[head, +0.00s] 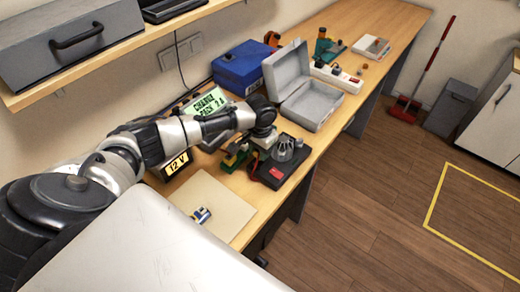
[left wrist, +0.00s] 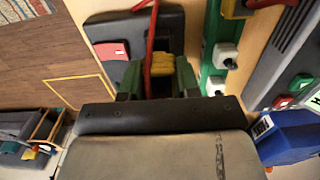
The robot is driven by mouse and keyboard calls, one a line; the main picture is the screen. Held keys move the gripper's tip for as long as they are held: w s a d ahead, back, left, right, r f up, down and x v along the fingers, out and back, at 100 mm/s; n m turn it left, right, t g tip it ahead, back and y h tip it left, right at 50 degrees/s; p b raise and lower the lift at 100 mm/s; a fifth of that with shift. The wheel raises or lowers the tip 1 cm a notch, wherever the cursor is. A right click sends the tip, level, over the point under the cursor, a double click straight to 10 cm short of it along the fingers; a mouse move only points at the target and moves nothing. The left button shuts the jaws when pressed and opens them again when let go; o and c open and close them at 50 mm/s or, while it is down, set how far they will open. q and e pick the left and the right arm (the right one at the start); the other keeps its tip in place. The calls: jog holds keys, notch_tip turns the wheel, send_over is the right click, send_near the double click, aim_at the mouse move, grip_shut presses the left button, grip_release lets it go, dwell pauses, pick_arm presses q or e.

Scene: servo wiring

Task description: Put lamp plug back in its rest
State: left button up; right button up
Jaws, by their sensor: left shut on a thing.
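In the left wrist view, my left gripper (left wrist: 160,84) is shut on the yellow lamp plug (left wrist: 162,64), held between its green fingers. A red cable (left wrist: 150,35) runs up from the plug. In the head view, my left gripper (head: 258,137) points down beside the dark lamp base (head: 268,172), which has a red label and a grey conical part. The same dark base (left wrist: 172,25) shows behind the plug in the left wrist view. The hand hides the plug in the head view. I cannot make out the plug's rest for certain. My right gripper is out of view.
A green strip with white blocks (left wrist: 225,55) is close to the plug. An open grey case (head: 312,107) and blue box (head: 240,66) stand farther along. A pale board (head: 225,205) lies in front.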

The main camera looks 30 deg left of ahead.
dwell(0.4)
pick_arm(q)
jog(key=shift+p, duration=0.4)
jog(key=shift+p, duration=0.4)
jog(key=shift+f+b, duration=0.8)
jog(key=shift+f, duration=0.55)
dwell(0.4)
jog(key=o, duration=1)
notch_tip(320, 180, up, 11)
jog(key=shift+f+b, duration=0.1)
jog(key=shift+b, duration=1)
